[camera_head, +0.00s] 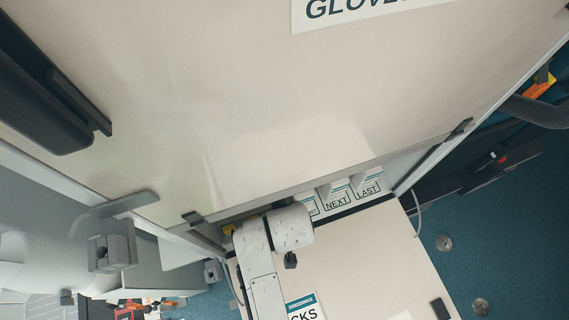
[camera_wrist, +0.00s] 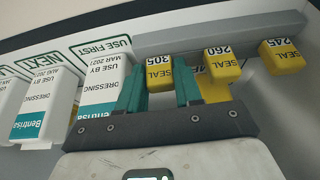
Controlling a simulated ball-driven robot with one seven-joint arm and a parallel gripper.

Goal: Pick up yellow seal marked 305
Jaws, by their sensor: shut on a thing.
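In the wrist view, the yellow seal marked 305 (camera_wrist: 159,73) sits between the two teal fingers of my gripper (camera_wrist: 162,88). My gripper is shut on it. Another yellow piece (camera_wrist: 212,89) shows partly behind the right finger. In the head view my fingers and the held seal are hidden behind my white arm and the cabinet edge.
White dressing boxes (camera_wrist: 101,88) stand left of my gripper, close to the left finger. A grey bar (camera_wrist: 190,38) runs behind the seals. In the head view, a large beige panel (camera_head: 250,100) hangs over the shelf, whose label cards (camera_head: 336,195) show beside my arm.

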